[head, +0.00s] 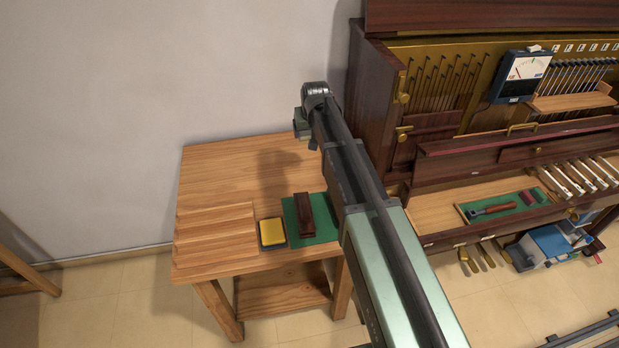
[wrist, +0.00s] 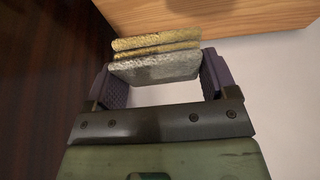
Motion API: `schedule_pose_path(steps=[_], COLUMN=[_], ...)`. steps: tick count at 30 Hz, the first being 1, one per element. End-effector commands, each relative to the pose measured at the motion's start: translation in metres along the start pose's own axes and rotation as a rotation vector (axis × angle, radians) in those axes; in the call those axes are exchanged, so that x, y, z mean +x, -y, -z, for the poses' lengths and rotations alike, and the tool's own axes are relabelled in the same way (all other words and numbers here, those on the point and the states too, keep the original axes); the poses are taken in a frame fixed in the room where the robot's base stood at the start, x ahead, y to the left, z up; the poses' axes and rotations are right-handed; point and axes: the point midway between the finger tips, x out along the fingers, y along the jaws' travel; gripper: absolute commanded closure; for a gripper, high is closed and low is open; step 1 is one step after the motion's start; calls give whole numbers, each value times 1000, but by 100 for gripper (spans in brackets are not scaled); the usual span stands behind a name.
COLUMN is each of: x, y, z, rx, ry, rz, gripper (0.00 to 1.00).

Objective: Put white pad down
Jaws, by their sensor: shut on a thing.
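The white pad (wrist: 155,70) shows in the wrist view as a rough, pale grey-white slab. Two yellowish layers lie behind it; I cannot tell whether they are part of it. My gripper (wrist: 160,66) is shut on the pad, with one purple-grey finger at each end. In the head view my gripper (head: 302,126) hangs at the end of my arm, above the back right of the wooden table (head: 225,170). The pad cannot be made out in the head view.
On the table lie a wooden board (head: 215,235), a yellow pad (head: 272,232) on a dark base, and a dark brown block (head: 305,214) on a green mat (head: 325,228). The table's back half looks clear. The opened piano (head: 375,90) stands close on the right.

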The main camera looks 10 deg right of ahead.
Motion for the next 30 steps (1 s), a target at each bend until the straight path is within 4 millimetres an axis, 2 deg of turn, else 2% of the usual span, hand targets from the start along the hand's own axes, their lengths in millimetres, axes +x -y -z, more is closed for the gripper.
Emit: schedule_pose_path(steps=[1,6,12,14,20,26,30], x=[22,78,133,140,141,179,175], y=[0,0,0,0,0,0,0], z=[-9,-32,-56,-58,-59,-75,-73], rx=[0,0,0,0,0,0,0], ry=[0,0,0,0,0,0,0], rz=[0,0,0,0,0,0,0], gripper=[47,47,47,47,47,47,47])
